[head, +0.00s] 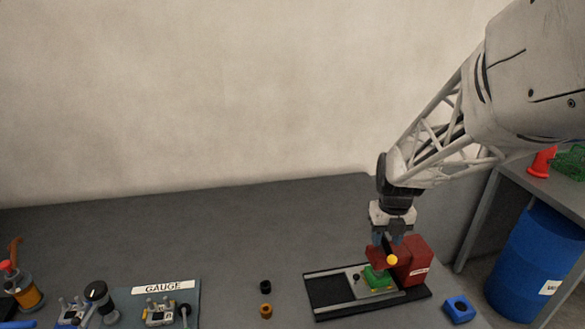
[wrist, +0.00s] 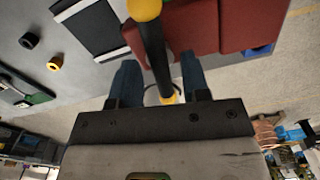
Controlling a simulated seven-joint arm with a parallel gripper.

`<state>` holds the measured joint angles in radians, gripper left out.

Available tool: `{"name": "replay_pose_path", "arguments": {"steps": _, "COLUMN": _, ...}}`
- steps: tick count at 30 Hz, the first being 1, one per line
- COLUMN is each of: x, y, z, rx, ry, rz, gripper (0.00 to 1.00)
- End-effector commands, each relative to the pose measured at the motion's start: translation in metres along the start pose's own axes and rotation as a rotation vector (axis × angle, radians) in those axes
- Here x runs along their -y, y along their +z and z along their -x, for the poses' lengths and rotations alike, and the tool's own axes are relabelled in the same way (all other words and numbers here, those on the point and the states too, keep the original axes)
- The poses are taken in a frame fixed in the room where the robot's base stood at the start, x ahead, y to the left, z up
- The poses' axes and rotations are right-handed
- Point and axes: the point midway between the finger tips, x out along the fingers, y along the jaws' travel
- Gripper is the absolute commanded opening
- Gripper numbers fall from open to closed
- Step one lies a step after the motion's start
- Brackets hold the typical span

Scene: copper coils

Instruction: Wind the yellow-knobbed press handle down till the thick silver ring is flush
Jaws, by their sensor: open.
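The red press (head: 415,262) stands on a dark base plate at the front right of the bench. Its yellow knob (head: 392,259) shows just below my gripper (head: 389,238). In the wrist view, a black handle bar (wrist: 155,50) runs between the blue fingers of my gripper (wrist: 160,82), with a yellow knob (wrist: 145,9) at its far end and another yellow end (wrist: 168,98) near the palm. The fingers are apart, with gaps beside the bar. A green block (head: 377,278) sits below the press head. I cannot make out the thick silver ring.
A black ring (head: 265,287) and an orange-brown ring (head: 265,311) lie left of the press. A blue block (head: 459,309) lies to its right. A GAUGE board (head: 188,287) is further left. The back of the bench is clear.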

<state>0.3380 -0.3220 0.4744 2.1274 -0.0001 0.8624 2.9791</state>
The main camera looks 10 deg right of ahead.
Motion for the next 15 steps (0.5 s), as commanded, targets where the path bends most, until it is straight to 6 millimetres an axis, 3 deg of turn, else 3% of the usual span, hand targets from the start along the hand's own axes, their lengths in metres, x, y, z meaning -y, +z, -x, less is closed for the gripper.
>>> {"name": "replay_pose_path", "arguments": {"steps": 15, "x": 0.000, "y": 0.001, "z": 0.030, "rx": 0.002, "ry": 0.000, "rz": 0.000, "gripper": 0.43}}
